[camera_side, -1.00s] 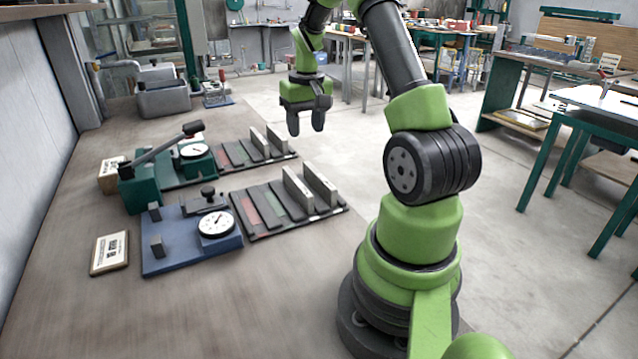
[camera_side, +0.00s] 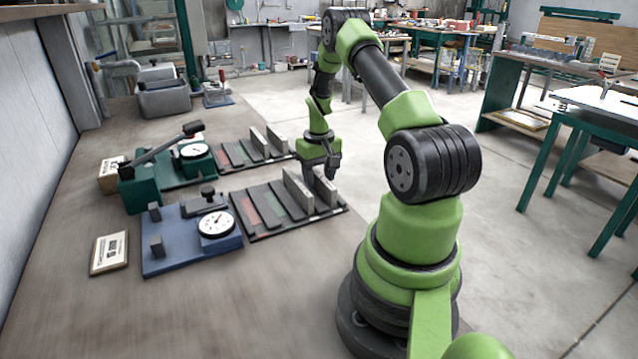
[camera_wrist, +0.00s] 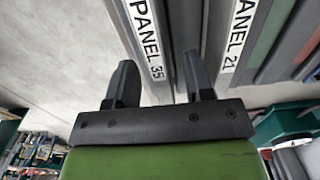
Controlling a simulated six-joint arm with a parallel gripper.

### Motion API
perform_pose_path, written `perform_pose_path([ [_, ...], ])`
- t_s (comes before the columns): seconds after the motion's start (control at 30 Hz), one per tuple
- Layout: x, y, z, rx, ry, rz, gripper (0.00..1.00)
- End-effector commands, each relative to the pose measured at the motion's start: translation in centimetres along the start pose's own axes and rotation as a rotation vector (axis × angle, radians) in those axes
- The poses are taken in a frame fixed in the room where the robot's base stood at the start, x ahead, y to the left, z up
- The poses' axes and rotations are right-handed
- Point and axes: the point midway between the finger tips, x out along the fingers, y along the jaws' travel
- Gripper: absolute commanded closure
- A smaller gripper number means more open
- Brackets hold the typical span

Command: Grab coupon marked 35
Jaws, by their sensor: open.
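The coupon marked 35 (camera_wrist: 145,28) is a grey upright slab with a white "PANEL 35" label, at the top of the wrist view. In the side view it appears to be the right-hand slab (camera_side: 322,187) of the nearer rack. My gripper (camera_wrist: 157,78) is open, with its two dark fingers to either side of the lower end of this slab. In the side view my gripper (camera_side: 321,178) is down at the slab's upper edge. I cannot tell whether the fingers touch it. A second slab, marked "PANEL 21" (camera_wrist: 236,38), stands close to the right finger in the wrist view.
The nearer rack (camera_side: 262,236) also holds flat strips, one reddish and one greenish. A farther rack (camera_side: 226,167) holds two more upright slabs. A blue gauge fixture (camera_side: 180,245) and a green lever press (camera_side: 140,190) stand left. The bench front is clear.

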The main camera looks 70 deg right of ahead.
Motion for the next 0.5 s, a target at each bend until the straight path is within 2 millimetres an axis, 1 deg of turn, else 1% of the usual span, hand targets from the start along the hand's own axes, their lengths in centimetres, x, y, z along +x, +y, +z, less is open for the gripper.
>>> perform_pose_path([
  [0.07, 0.34, 0.00, 0.01, 0.001, -0.001, 0.000, 0.52],
  [0.23, 0.31, 0.01, -0.02, 0.001, 0.001, 0.000, 0.52],
  [0.27, 0.31, 0.01, -0.02, 0.001, 0.001, 0.000, 0.54],
  [0.3, 0.30, 0.01, -0.01, 0.001, 0.001, 0.000, 0.64],
  [0.37, 0.30, 0.01, -0.02, 0.001, 0.001, 0.000, 0.77],
  [0.4, 0.29, 0.01, -0.01, 0.001, 0.001, 0.000, 0.87],
  [0.43, 0.29, 0.01, -0.01, 0.001, 0.001, 0.000, 0.94],
  [0.47, 0.29, 0.01, -0.01, 0.001, 0.001, 0.000, 1.00],
  [0.5, 0.28, 0.01, -0.01, 0.001, 0.001, 0.000, 1.00],
])
